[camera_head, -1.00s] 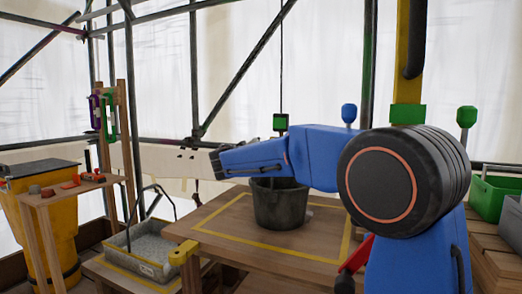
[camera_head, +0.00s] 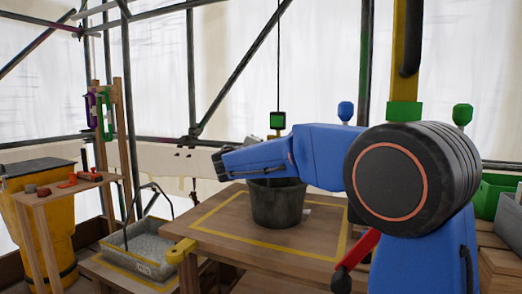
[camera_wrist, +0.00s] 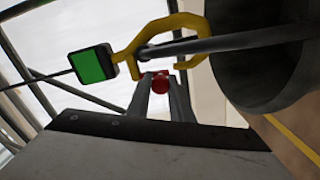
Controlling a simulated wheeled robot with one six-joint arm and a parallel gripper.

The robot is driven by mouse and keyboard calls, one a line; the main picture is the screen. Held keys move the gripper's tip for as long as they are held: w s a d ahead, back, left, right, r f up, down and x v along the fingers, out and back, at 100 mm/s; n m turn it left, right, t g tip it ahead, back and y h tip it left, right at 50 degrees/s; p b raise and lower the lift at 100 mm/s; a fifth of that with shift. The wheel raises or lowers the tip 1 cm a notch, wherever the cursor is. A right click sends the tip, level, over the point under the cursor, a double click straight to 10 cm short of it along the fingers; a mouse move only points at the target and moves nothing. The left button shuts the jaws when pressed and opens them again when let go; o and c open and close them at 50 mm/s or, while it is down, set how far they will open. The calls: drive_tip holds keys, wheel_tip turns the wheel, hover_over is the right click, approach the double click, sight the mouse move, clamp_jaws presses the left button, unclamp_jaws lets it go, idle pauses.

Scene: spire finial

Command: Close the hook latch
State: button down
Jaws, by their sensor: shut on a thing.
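The hook (camera_wrist: 195,25) is a yellow curved piece in the wrist view, joined to a green block (camera_wrist: 93,65) on a thin cable. The green block also shows in the head view (camera_head: 277,120), above the bucket. A dark rod passes through the hook's curve. My gripper (camera_wrist: 161,84) is just below the hook's mouth, with its two grey fingers shut on a small red knob (camera_wrist: 160,82). I cannot tell how the knob joins the latch or whether the latch is closed.
The dark bucket (camera_head: 277,207) stands on the wooden table (camera_head: 225,258) inside a yellow outline. A grey tray (camera_head: 142,257) is at the lower left, near a yellow bin (camera_head: 42,235) and a small shelf (camera_head: 70,188). A green crate (camera_head: 493,197) is at the right. Scaffold poles stand behind.

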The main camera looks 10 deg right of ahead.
drive_tip(key=shift+s+d+n, duration=0.1)
drive_tip(key=shift+n, duration=0.5)
drive_tip(key=shift+f, duration=0.1)
drive_tip(key=c, duration=1.6)
unclamp_jaws()
drive_tip(key=v, duration=1.7)
drive_tip(key=shift+s, duration=0.2)
